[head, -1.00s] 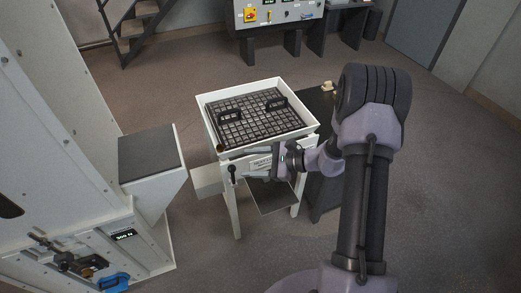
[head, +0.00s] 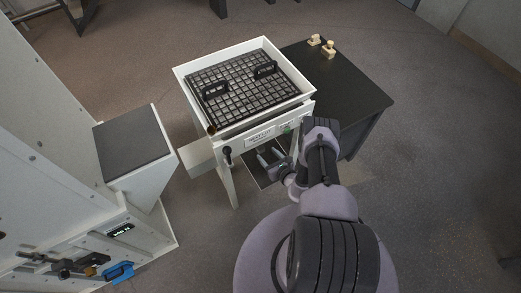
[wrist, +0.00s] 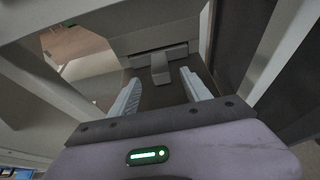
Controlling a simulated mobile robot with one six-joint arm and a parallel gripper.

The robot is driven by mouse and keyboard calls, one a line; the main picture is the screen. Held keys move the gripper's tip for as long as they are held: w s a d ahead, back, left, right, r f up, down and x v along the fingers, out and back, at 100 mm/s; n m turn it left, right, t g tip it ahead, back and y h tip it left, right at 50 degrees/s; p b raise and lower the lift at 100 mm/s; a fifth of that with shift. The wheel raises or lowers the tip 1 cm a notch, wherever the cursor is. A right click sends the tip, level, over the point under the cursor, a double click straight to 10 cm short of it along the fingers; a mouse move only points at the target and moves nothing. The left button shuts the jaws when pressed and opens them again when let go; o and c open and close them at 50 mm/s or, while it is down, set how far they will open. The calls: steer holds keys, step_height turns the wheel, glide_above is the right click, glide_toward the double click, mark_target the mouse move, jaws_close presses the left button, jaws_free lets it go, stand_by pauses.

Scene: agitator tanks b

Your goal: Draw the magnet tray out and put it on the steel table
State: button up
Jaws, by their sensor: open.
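A white hopper stand (head: 245,138) with a lettered front panel is near the middle of the head view. A black grid with two upright black handles (head: 240,85) lies in its open top. My gripper (head: 268,156) is low under the front panel, open and empty. In the wrist view its two pale fingers (wrist: 162,90) point toward a grey tab (wrist: 160,68) below a horizontal slot; the tab shows between the fingers, not clasped. I cannot tell for sure whether this tab belongs to the magnet tray. A dark-topped table (head: 345,85), likely the steel table, is right of the stand.
Two small pale wooden pieces (head: 328,49) are at the table's far edge; the rest of its top is clear. A white machine (head: 50,150) with a dark-topped box (head: 133,148) is at left. The stand's legs (head: 229,187) flank my gripper.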

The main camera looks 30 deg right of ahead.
mark_target(261, 148)
steer(key=b+x, duration=0.3)
steer(key=x, duration=0.5)
steer(key=shift+s+f, duration=0.1)
steer(key=shift+w+a, duration=0.1)
steer(key=shift+w, duration=0.4)
jaws_close()
steer(key=shift+s, duration=0.1)
stand_by(0.9)
steer(key=shift+s+p, duration=1.5)
steer(key=shift+s, duration=2.6)
steer(key=shift+s+d+f+p, duration=0.15)
steer(key=shift+s+p, duration=0.35)
steer(key=shift+s, duration=1.7)
steer(key=shift+s+d+r+p, duration=0.1)
steer(key=shift+s+p, duration=0.35)
steer(key=shift+s, duration=1.7)
jaws_free()
